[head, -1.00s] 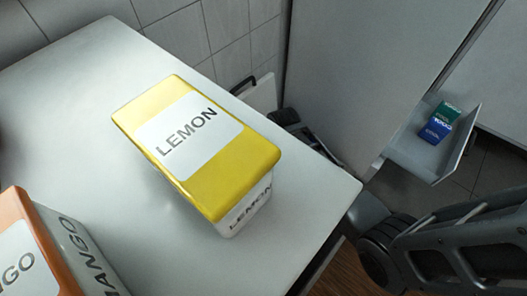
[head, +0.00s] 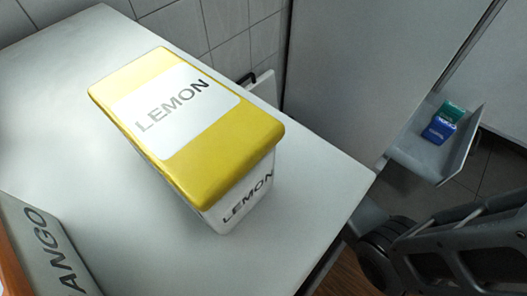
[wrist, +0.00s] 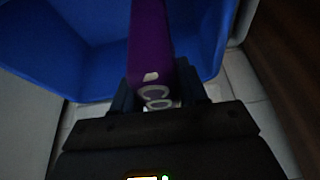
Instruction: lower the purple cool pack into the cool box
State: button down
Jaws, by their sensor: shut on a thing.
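The purple cool pack (wrist: 150,40) shows in the wrist view as a narrow upright strip from the top edge to the middle. My gripper (wrist: 153,98) is shut on its near end, where a white ring-like mark and a small pale patch show. The blue cool box (wrist: 60,55) lies beyond the pack, and its blue walls show on both sides of it. I cannot tell how deep the pack is in the box. The head view shows neither the pack, the cool box nor my gripper.
A yellow-lidded LEMON tub (head: 185,115) stands on the white counter (head: 60,100). A MANGO tub (head: 45,245) is cut off at lower left. A grey tray (head: 425,155) at right holds a green box (head: 452,112) and a blue box (head: 438,130).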

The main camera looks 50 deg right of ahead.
jog(key=shift+f+b, duration=1.7)
jog(key=shift+f, duration=0.8)
jog(key=shift+f+b, duration=1.85)
jog(key=shift+f, duration=0.7)
dwell(0.5)
jog(key=c, duration=0.5)
grip_release()
jog(key=shift+p+v, duration=2)
jog(key=shift+v, duration=1.95)
